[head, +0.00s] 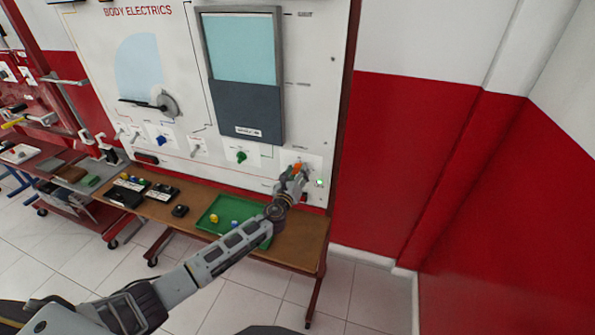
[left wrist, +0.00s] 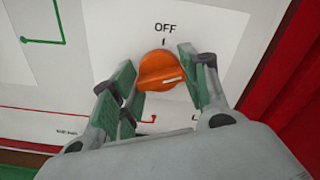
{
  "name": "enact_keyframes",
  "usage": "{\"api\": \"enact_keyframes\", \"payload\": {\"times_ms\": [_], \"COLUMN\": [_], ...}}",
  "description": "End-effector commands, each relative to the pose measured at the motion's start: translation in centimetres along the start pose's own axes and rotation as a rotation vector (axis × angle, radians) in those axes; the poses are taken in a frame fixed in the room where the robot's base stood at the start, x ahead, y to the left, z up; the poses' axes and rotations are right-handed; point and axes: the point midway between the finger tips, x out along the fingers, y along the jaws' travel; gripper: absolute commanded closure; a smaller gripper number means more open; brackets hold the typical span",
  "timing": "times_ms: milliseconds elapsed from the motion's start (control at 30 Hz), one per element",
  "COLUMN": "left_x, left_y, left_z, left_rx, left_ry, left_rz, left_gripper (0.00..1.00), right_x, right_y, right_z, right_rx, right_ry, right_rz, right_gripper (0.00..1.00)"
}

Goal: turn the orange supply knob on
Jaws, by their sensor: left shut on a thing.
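The orange supply knob (left wrist: 160,72) sits on the white panel under the word OFF, and it also shows at the panel's lower right in the head view (head: 297,168). My left gripper (head: 291,178) is at the knob, with its green-padded fingers (left wrist: 156,70) on either side of it, shut on it. A white mark on the knob lies nearly sideways, toward the picture's right, turned away from the OFF tick above. The lettering below the knob is partly hidden by my fingers. My right gripper is not in view.
The panel (head: 317,110) carries a green knob (head: 241,156) and other switches to the left. Below stands a brown bench (head: 300,245) with a green tray (head: 207,222) and black boxes (head: 160,192). A red and white wall (head: 400,150) is on the right.

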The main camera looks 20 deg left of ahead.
Motion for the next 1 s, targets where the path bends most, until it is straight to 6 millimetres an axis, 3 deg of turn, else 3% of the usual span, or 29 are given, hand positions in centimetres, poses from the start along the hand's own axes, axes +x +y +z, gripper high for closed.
{"api": "enact_keyframes", "payload": {"times_ms": [500, 1000], "left_x": [-0.1, -0.1], "left_y": [0.0, 0.1], "left_z": [-0.1, -0.2], "left_rx": [0.374, 0.431], "left_ry": [0.003, 0.003], "left_rz": [0.000, 0.001], "left_gripper": [0.79, 0.79], "right_x": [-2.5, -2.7], "right_y": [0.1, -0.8], "right_z": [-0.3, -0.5], "right_rx": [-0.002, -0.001], "right_ry": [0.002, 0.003], "right_rz": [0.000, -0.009], "right_gripper": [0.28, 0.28]}}
